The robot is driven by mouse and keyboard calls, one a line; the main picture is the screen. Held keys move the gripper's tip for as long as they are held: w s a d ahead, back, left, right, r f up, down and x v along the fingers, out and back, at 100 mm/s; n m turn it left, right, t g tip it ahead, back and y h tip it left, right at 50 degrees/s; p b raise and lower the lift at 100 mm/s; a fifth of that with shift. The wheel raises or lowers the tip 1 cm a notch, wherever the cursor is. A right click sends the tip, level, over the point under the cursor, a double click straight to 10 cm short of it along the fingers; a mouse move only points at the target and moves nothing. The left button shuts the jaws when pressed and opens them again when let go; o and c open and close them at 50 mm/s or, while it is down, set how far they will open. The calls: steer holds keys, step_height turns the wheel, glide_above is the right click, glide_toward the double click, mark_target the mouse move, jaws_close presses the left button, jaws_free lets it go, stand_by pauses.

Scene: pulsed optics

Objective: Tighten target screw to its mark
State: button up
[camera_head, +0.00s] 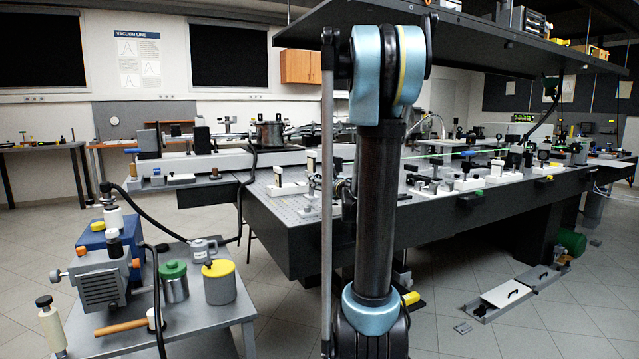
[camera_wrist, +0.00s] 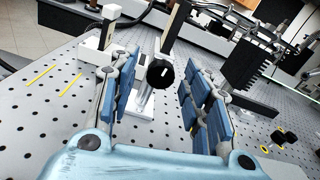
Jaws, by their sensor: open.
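A round black knob (camera_wrist: 160,73) with a short white line on its face sits on a silver post with a white base (camera_wrist: 146,112) in the wrist view. I cannot tell for sure that it is the target screw. My gripper (camera_wrist: 163,80) is open, with blue-padded fingers left and right of the knob. There appears to be a gap on both sides, and nothing is held. No mark beside the knob can be made out. In the head view my arm covers part of the optical table (camera_head: 290,225), and my gripper cannot be made out there.
A white block with a post (camera_wrist: 96,52) stands beyond the left finger. A black finned block (camera_wrist: 252,66) stands to the right. A black knob with yellow rings (camera_wrist: 284,137) is at lower right. A cart (camera_head: 205,315) with pump and canisters stands left; a shelf (camera_head: 480,30) hangs overhead.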

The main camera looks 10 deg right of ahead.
steer(key=shift+c, duration=0.5)
jaws_close()
steer(key=shift+m, duration=0.8)
steer(key=shift+o, duration=0.5)
jaws_free()
steer(key=shift+s, duration=0.1)
